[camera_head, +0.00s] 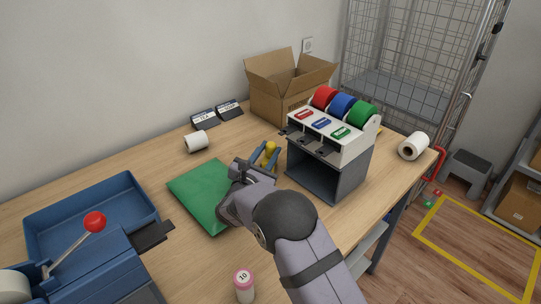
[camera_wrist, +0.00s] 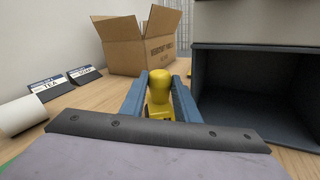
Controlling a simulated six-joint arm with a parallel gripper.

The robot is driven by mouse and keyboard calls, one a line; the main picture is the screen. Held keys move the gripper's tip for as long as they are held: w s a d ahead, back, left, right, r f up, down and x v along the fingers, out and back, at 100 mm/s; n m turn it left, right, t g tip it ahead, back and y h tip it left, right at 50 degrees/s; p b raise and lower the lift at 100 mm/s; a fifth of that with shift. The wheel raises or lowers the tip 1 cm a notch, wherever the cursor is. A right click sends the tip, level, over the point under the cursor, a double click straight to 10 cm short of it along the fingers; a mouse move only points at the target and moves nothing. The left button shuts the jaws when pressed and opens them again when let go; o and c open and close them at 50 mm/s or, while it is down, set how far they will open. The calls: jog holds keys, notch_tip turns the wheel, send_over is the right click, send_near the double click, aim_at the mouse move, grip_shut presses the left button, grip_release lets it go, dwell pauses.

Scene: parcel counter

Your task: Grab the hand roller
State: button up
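The hand roller, as far as I can tell, is the yellow thing with a rounded knob-like handle (camera_head: 271,147) on the counter, left of the tape dispenser stand. In the wrist view its yellow handle (camera_wrist: 159,86) stands upright, centred between my blue fingers. My gripper (camera_head: 265,156) has its two fingers apart, one to each side of the yellow handle. In the wrist view my gripper (camera_wrist: 160,98) shows the fingers close beside the handle, with no clear grip on it. The lower part of the roller is mostly hidden by my gripper.
The dispenser stand (camera_head: 325,175) with red, blue and green rolls is close on the right. An open cardboard box (camera_head: 285,88) stands behind. A green mat (camera_head: 200,195), white roll (camera_head: 196,141) and blue tray (camera_head: 90,205) lie left. A pink-topped bottle (camera_head: 244,284) stands in front.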

jog(key=shift+r, duration=0.15)
notch_tip(320, 180, up, 18)
jog(key=b, duration=0.2)
dwell(0.7)
